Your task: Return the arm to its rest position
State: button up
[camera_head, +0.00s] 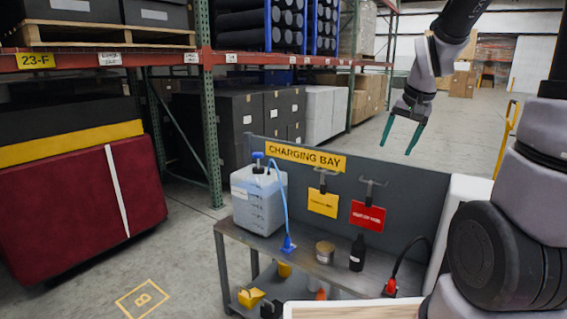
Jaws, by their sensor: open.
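My gripper (403,135) hangs from my arm at the upper right, above and behind the back panel of the charging bench. Its two teal fingers point down and stand apart, with nothing between them. It touches nothing that I can see. More of my arm fills the right edge, and the link between the two visible parts is out of frame at the top.
A grey bench (310,262) under a "CHARGING BAY" sign (305,157) carries a translucent jug (259,205), a small tub (325,252) and a dark bottle (357,254). Yellow (322,203) and red (368,216) tags hang behind. Loaded racks (208,110) stand left; open floor lies beyond.

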jog(key=s+a+r+t, duration=0.1)
jog(key=s+a+r, duration=0.1)
jog(key=s+r, duration=0.4)
jog(key=s+a+r+n+t+y, duration=0.1)
jog(key=s+a+r, duration=0.2)
jog(key=s, duration=0.7)
notch_tip(320, 180, up, 3)
jog(key=shift+f+t, duration=0.15)
jog(key=shift+t, duration=0.25)
